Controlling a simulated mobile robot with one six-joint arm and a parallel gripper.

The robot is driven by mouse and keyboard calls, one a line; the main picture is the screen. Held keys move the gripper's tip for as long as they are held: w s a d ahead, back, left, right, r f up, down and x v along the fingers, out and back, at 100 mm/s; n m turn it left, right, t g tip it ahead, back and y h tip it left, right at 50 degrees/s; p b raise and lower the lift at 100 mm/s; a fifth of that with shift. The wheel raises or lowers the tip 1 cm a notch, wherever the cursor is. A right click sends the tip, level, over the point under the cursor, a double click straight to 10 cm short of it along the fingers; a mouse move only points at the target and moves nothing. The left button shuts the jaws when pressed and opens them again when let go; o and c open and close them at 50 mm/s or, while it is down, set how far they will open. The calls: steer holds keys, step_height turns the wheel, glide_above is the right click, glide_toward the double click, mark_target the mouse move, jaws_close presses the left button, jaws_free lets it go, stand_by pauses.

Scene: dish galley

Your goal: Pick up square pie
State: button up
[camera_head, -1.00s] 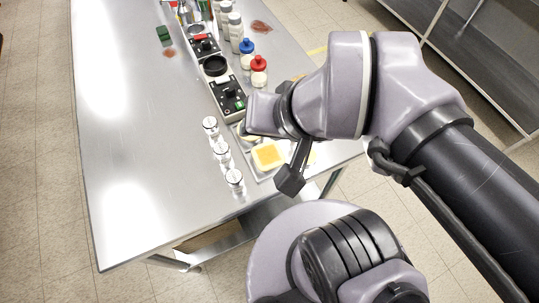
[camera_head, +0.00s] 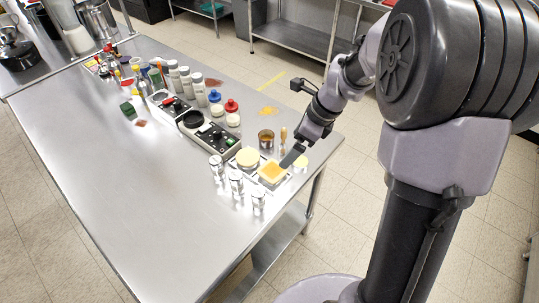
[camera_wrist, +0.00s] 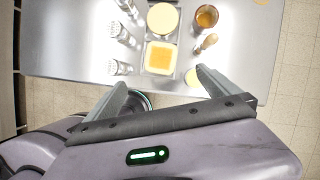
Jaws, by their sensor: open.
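The square pie (camera_head: 271,172) is pale crust with a yellow-orange top. It lies on a light tray (camera_head: 255,178) near the table's front right edge, in front of a round pale pie (camera_head: 247,157). In the wrist view the square pie (camera_wrist: 160,58) sits beyond my fingertips, roughly centred between them, with the round pie (camera_wrist: 162,19) farther off. My gripper (camera_head: 291,157) is open and empty, just right of the square pie and apart from it. In the wrist view its two fingers (camera_wrist: 160,80) are spread wide.
Several clear shakers with metal tops (camera_head: 236,182) stand left of the tray. An amber cup (camera_head: 266,139) and a small wooden-handled tool (camera_head: 283,137) stand behind. Black devices (camera_head: 215,137) and bottles (camera_head: 232,112) run farther back. The table's left side is clear.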

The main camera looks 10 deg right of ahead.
steer(key=b, duration=0.3)
glide_above(272, 170)
steer(key=s+d, duration=0.1)
steer(key=d, duration=0.1)
step_height(272, 170, down, 9)
steer(key=shift+s+r, duration=0.15)
steer(key=b+x, duration=0.3)
steer(key=x, duration=0.1)
steer(key=shift+s+f, duration=0.15)
steer(key=shift+f, duration=0.15)
steer(key=shift+a+f, duration=0.1)
steer(key=shift+f, duration=0.15)
steer(key=shift+r, duration=0.2)
steer(key=shift+c, duration=0.2)
steer(key=c, duration=1.4)
steer(key=shift+r, duration=0.1)
